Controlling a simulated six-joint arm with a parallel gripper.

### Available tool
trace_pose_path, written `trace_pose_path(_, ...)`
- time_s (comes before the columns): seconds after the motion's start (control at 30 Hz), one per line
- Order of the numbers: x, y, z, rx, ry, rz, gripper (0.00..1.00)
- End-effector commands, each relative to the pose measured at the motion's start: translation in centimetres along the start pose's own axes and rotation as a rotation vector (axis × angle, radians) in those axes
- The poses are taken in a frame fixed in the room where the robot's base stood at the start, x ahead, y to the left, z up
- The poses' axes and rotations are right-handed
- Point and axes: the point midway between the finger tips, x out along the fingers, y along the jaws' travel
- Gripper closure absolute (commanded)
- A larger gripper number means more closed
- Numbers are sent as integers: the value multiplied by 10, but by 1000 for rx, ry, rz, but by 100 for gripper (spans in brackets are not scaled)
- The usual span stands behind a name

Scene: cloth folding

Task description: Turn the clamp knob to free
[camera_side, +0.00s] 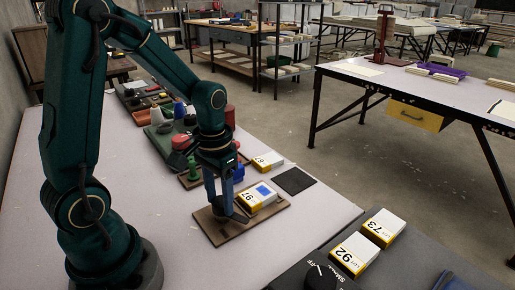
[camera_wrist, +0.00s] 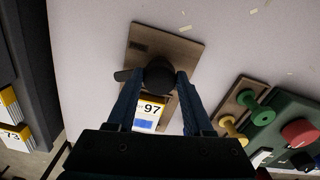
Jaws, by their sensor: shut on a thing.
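The clamp knob (camera_wrist: 159,72) is round and black in the wrist view, with a short dark arm pointing left. It sits over a brown wooden board (camera_wrist: 185,48). The board also shows on the table in the side view (camera_side: 222,236). A white and yellow block marked 97 (camera_wrist: 150,109) lies on the board beside the knob, with a blue patch on it; it shows in the side view too (camera_side: 262,198). My gripper (camera_wrist: 158,77) has its two blue fingers shut on the knob, one on each side. In the side view my gripper (camera_side: 228,213) reaches down to the board and partly hides the knob.
A block marked 92 (camera_side: 354,254) and one marked 73 (camera_side: 384,227) rest on a dark surface at the front right, near a black dial (camera_side: 320,276). A dark flat pad (camera_side: 295,181) lies right of the board. Green and yellow knobs (camera_wrist: 262,115) stand on another board close by.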

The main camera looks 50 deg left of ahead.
Motion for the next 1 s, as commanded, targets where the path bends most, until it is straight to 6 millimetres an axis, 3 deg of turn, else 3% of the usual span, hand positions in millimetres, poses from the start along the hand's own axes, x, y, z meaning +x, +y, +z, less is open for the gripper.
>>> trace_pose_path(0.5, 0, -2, -1, 347, 1, -1, 100)
trace_pose_path(1.0, 0, -2, -1, 418, 1, -1, 100)
